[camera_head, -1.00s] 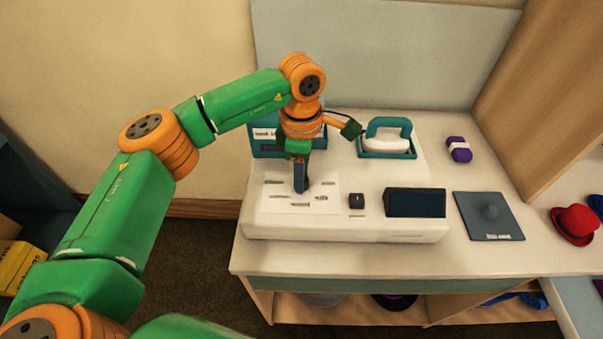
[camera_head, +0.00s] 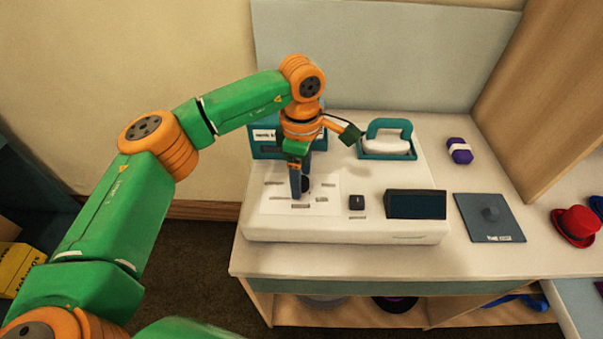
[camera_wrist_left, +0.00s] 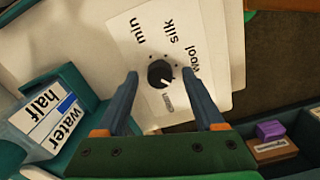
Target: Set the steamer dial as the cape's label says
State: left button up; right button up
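The steamer (camera_head: 400,175) is a white box on the table. Its black dial (camera_wrist_left: 160,73) sits on a white plate printed "min", "silk", "wool" and a fourth word too small to read. A pale mark on the dial points down and slightly right in the left wrist view. My left gripper (camera_wrist_left: 160,72) is open, with one finger on each side of the dial and a gap to both. In the head view the left gripper (camera_head: 302,190) points down and hides part of the dial. I cannot identify the cape or read its label. My right gripper is out of view.
A teal water tank (camera_wrist_left: 55,115) labelled "water" and "half" stands beside the plate.

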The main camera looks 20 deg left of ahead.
pick_arm(q)
jog(key=shift+r+b, duration=0.3)
jog(key=shift+r, duration=3.3)
